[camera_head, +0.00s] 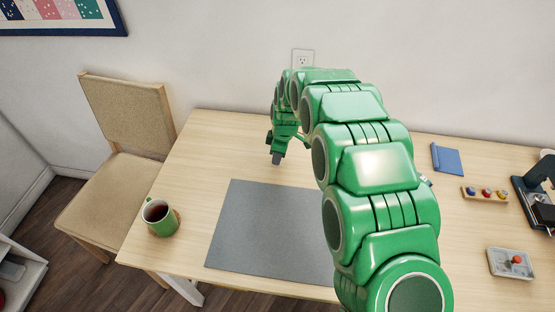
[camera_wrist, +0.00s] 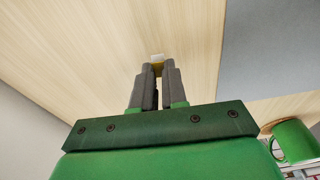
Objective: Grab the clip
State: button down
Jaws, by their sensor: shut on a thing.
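My gripper (camera_head: 277,158) is at the back left part of the table, behind the grey mat, with its fingers pointing down. In the wrist view my gripper (camera_wrist: 158,70) has its two grey fingers close together. A small white and yellow piece, which looks like the clip (camera_wrist: 157,58), shows between and just past the fingertips. The fingers are shut on it and cover most of it. In the head view the clip cannot be made out. How high it is above the wood cannot be told.
The light wood table (camera_head: 200,150) carries a grey mat (camera_head: 255,225) and a green mug (camera_head: 160,216) on a coaster. To the right are a blue notebook (camera_head: 446,159), a rack of coloured spools (camera_head: 485,194), a small tray (camera_head: 500,268) and a dark machine (camera_head: 535,200).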

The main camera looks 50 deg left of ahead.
jog(key=s+d+r, duration=0.6)
jog(key=d+r, duration=0.5)
jog(key=d, duration=0.1)
jog(key=shift+d+r, duration=0.15)
jog(key=shift+d, duration=0.05)
